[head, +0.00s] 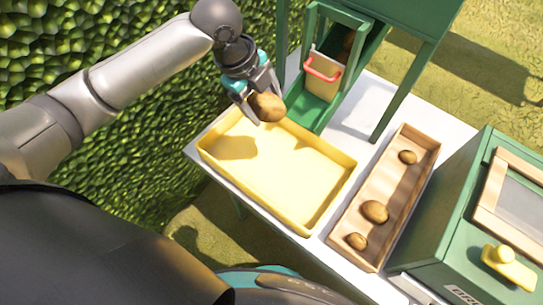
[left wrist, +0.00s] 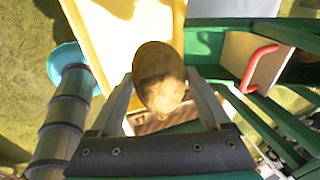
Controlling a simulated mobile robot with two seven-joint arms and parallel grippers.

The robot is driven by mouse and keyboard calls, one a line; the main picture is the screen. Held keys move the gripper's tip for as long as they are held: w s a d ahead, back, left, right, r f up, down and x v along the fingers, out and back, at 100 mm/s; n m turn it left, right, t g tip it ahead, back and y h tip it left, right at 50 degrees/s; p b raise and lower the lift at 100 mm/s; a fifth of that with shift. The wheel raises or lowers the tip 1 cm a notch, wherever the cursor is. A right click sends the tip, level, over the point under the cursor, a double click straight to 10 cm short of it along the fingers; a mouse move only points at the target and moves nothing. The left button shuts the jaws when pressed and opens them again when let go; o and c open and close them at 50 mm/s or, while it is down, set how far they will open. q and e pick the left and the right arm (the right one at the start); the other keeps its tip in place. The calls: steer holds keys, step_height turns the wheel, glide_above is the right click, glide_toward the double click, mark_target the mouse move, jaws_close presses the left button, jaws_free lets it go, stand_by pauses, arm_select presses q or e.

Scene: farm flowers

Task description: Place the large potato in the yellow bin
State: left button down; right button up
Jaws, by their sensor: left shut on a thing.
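My left gripper (head: 257,102) is shut on a large brown potato (head: 267,107) and holds it up at the back edge of the yellow bin. In the left wrist view the potato (left wrist: 159,80) sits between the two fingers of the gripper (left wrist: 162,95). The yellow bin (head: 330,200) is a shallow tray on the white table and looks empty, with a shadow on its floor. In the left wrist view part of the bin (left wrist: 88,45) shows beyond the potato. My right gripper is not in view.
A wooden tray (head: 348,245) with three potatoes lies right of the bin. A green chute with a red-handled gate (head: 322,68) stands behind the bin. A green box (head: 440,215) with a yellow knob is at the right. A leafy hedge (head: 140,165) borders the left.

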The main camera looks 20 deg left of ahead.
arm_select(q)
step_height(320, 180, down, 19)
steer(key=b, duration=0.4)
steer(key=shift+r+b, duration=0.2)
steer(key=shift+b, duration=0.1)
jaws_free()
steer(key=shift+f, duration=0.1)
steer(key=p+v, duration=0.3)
steer(key=v, duration=0.9)
steer(key=shift+r, duration=0.2)
